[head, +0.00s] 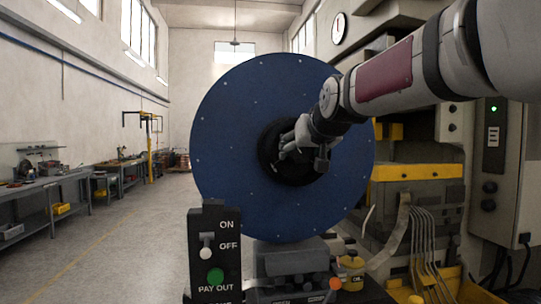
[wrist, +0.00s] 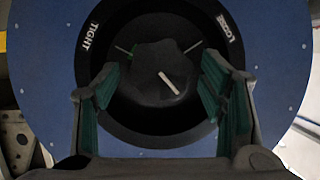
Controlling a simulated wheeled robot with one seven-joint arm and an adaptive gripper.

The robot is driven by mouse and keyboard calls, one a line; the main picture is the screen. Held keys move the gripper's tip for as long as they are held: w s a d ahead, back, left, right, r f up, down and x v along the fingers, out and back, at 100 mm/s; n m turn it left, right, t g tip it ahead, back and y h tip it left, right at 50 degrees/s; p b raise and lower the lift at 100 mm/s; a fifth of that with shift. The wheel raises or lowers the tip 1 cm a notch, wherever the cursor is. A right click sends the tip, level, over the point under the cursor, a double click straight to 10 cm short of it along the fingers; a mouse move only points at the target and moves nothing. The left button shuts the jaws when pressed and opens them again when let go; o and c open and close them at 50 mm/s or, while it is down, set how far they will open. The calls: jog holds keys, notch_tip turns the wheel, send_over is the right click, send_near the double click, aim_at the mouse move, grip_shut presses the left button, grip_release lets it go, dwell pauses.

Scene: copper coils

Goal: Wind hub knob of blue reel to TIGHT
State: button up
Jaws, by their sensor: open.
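The blue reel (head: 232,120) stands upright in the middle of the head view, with a dark hub at its centre. In the wrist view the black hub knob (wrist: 150,85) sits inside a black ring marked TIGHT (wrist: 92,38) at upper left and LOOSE (wrist: 229,27) at upper right. A white pointer line on the knob slants from upper left to lower right. My gripper (wrist: 160,100) is open, with one green-padded finger on each side of the knob. I cannot tell whether the pads touch it. In the head view my gripper (head: 300,150) is in front of the hub and partly hides it.
A black control box (head: 214,250) with ON, OFF and PAY OUT labels stands in front of the reel at lower left. Machinery with a yellow bar (head: 415,172) and cables is at right. The floor (head: 115,245) at left is clear, beside workbenches (head: 40,190).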

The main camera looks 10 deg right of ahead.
jog(key=shift+x, duration=1.05)
jog(key=c, duration=1.2)
jog(key=shift+o, duration=0.2)
jog(key=shift+b, duration=0.3)
